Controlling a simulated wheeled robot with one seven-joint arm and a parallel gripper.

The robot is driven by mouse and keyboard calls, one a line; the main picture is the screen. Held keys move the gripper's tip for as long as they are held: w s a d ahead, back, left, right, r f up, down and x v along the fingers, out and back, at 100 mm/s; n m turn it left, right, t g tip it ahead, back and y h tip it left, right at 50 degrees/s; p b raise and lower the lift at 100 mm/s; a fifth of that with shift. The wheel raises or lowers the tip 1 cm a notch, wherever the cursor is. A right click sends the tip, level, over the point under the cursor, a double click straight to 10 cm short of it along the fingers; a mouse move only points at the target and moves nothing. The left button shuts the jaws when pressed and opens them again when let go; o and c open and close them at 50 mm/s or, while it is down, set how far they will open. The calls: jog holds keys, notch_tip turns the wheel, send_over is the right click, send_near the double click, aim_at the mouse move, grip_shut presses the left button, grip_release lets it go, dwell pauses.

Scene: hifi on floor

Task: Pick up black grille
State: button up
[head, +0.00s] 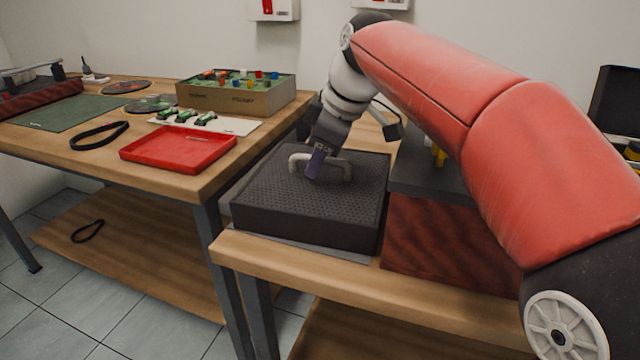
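The black grille (300,220) is a thick black slab with a fine perforated top. It lies flat on a thin grey sheet at the front left of the nearer wooden table. A pale grey, U-shaped handle-like bar stands on its top. My gripper (317,164) is at the middle of this bar, reaching down from behind. A purple-blue finger shows in front of the bar and ends just above or on the perforated surface. The other finger is hidden, so whether the gripper is closed on the bar cannot be seen.
A dark red box (440,238) with a grey top stands close to the grille's right, under my arm. On the left table (215,180) are a red tray (180,148), a black belt loop, a board with green parts and a game box (235,97). A gap separates the tables.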

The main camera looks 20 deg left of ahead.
jog(key=shift+c, duration=0.5)
grip_shut()
jog(key=shift+r, duration=0.15)
